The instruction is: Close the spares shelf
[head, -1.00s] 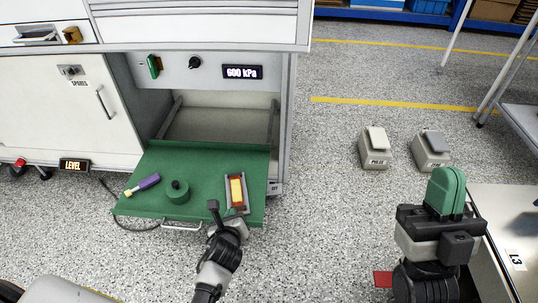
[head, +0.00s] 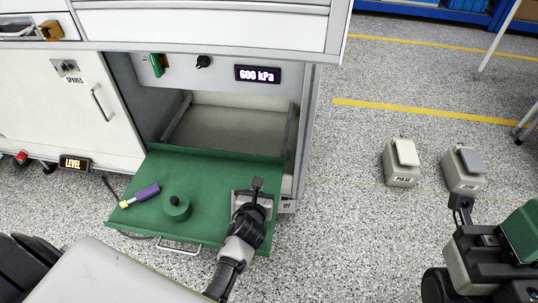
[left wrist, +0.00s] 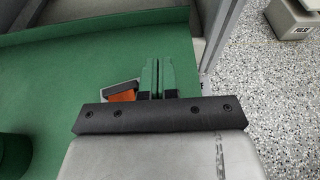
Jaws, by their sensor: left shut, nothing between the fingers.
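The green pull-out shelf (head: 205,222) is drawn out of the cabinet, its metal handle (head: 180,246) at the front edge. On it lie a purple and yellow tool (head: 140,196) and a green round part with a dark knob (head: 176,208). An orange block in a grey holder (left wrist: 122,92) shows in the left wrist view, mostly hidden in the head view. My left gripper (head: 256,184) is shut and empty over the shelf's right side; its fingers also show in the left wrist view (left wrist: 157,78). My right gripper (head: 462,205) is at the lower right; its jaws are unclear.
A white door marked SPARES (head: 70,110) is left of the open bay (head: 228,128). A 600 kPa display (head: 257,74) sits above the bay. Two pedals, PULSE (head: 402,163) and ZERO (head: 464,170), stand on the floor at right. Floor between cabinet and pedals is clear.

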